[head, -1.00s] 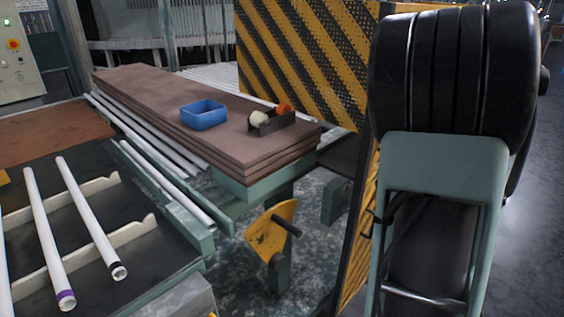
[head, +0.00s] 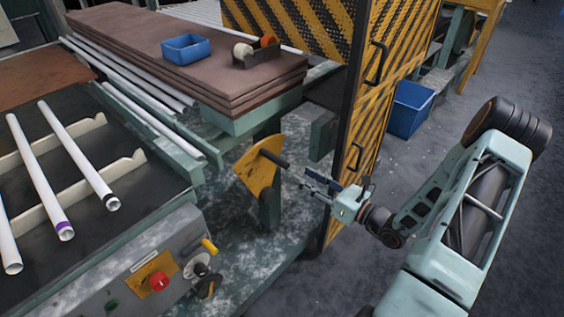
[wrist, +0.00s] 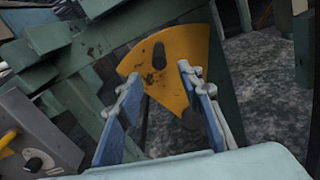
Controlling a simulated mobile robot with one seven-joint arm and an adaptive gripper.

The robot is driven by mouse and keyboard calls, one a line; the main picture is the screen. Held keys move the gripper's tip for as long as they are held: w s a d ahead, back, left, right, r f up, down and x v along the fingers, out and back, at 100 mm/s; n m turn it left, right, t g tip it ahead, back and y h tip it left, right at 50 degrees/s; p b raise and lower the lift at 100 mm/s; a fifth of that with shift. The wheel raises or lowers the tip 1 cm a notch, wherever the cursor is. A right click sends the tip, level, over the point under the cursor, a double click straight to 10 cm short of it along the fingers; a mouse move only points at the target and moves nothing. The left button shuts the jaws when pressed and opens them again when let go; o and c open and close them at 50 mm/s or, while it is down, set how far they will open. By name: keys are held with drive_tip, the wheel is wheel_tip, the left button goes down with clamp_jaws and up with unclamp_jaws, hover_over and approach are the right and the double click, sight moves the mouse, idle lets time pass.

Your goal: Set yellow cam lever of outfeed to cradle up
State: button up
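The yellow cam lever (head: 257,172) is a worn fan-shaped plate on a green post beside the outfeed table. A dark handle (head: 274,158) sticks out from its upper part toward the right. In the wrist view the yellow plate (wrist: 190,50) fills the upper middle, and the handle (wrist: 159,55) shows nearly end-on as a dark oval. My gripper (head: 308,180) is to the right of the lever in the head view, pointing at it. In the wrist view my gripper (wrist: 159,77) has its fingers apart, with nothing between them; they appear short of the handle.
A grey control panel (head: 140,275) with a red button and a small yellow-tipped switch stands front left. White tubes (head: 80,155) lie on notched rails (head: 137,160). A striped yellow-black guard (head: 355,150) stands close behind my gripper. A blue bin (head: 408,108) stands beyond it.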

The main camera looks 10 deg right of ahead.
sight(279, 161)
drive_tip(key=x, duration=1.1)
drive_tip(key=shift+r, duration=0.15)
drive_tip(key=shift+s, duration=0.1)
clamp_jaws()
